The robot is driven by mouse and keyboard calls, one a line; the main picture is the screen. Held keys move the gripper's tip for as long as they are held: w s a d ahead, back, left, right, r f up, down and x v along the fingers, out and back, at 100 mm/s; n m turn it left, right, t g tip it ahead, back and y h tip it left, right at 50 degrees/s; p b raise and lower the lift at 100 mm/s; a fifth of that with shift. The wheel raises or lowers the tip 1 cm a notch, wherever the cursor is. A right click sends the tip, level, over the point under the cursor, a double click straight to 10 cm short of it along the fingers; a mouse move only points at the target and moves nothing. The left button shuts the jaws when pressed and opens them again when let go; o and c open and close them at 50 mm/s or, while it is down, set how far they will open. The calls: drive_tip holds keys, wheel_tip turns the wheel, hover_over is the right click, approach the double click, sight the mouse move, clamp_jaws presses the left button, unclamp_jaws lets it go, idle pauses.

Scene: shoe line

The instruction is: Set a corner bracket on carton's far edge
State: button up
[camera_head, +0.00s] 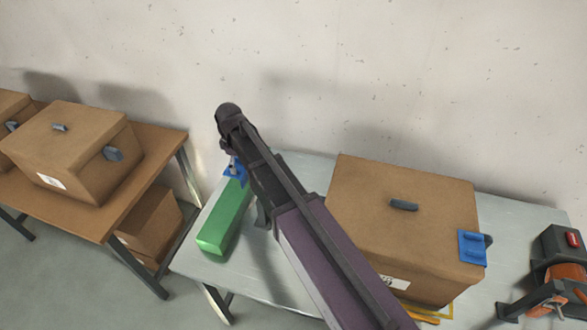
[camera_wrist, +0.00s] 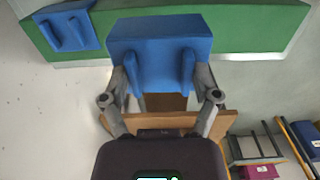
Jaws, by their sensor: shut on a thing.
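The carton (camera_head: 385,205) is a brown box with a dark handle on its lid, standing on the grey table. One blue corner bracket (camera_head: 472,247) sits on its right edge. My gripper (camera_wrist: 161,88) is shut on another blue bracket (camera_wrist: 160,52), whose two ribs lie between the fingers. In the head view this bracket (camera_head: 237,170) is mostly hidden by my arm, at the far end of the green block (camera_head: 222,222). A further blue bracket (camera_wrist: 66,30) is on the green block in the wrist view. I cannot tell whether the held bracket touches the block.
A wooden table (camera_head: 150,160) with more cartons (camera_head: 75,145) stands at the left. An orange and black tape tool (camera_head: 562,275) lies right of the carton. The wall (camera_head: 400,80) is close behind the grey table (camera_head: 190,262).

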sight(239, 167)
wheel_tip(239, 167, up, 13)
drive_tip(key=p, duration=1.2)
drive_tip(key=shift+f, duration=0.2)
drive_tip(key=shift+d, duration=0.1)
